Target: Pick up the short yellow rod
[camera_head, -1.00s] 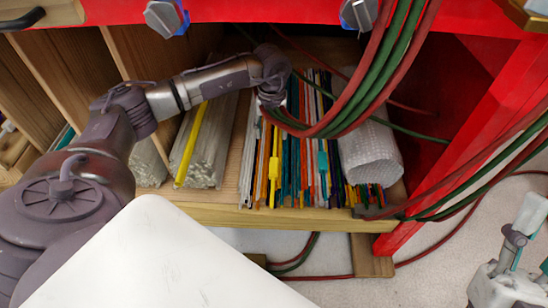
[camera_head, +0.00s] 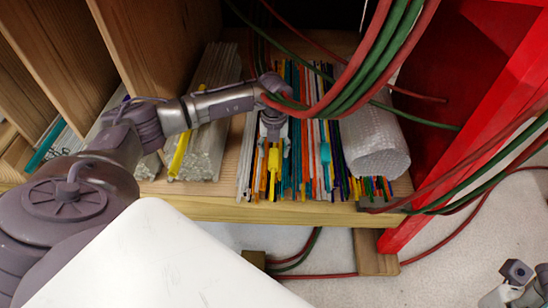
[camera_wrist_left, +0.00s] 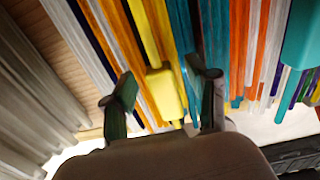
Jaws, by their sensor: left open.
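The short yellow rod (camera_head: 273,160) looks like a thick yellow block among thin coloured rods on the wooden shelf. It also shows in the left wrist view (camera_wrist_left: 167,95), between and beyond my fingers. My left gripper (camera_head: 273,139) reaches in from the left and is just above and behind the block. In the left wrist view my left gripper (camera_wrist_left: 165,95) is open, one finger on each side of the yellow rod, with nothing visibly held. Contact cannot be told. What looks like part of my right gripper (camera_head: 515,285) is cut off at the lower right corner.
Red and green cables (camera_head: 360,75) hang close to the right of my left gripper. Clear rods with a longer yellow rod (camera_head: 179,155) lie left. A bubble-wrapped roll (camera_head: 375,145) lies right. Wooden dividers (camera_head: 125,40) and a red side panel (camera_head: 455,110) bound the space.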

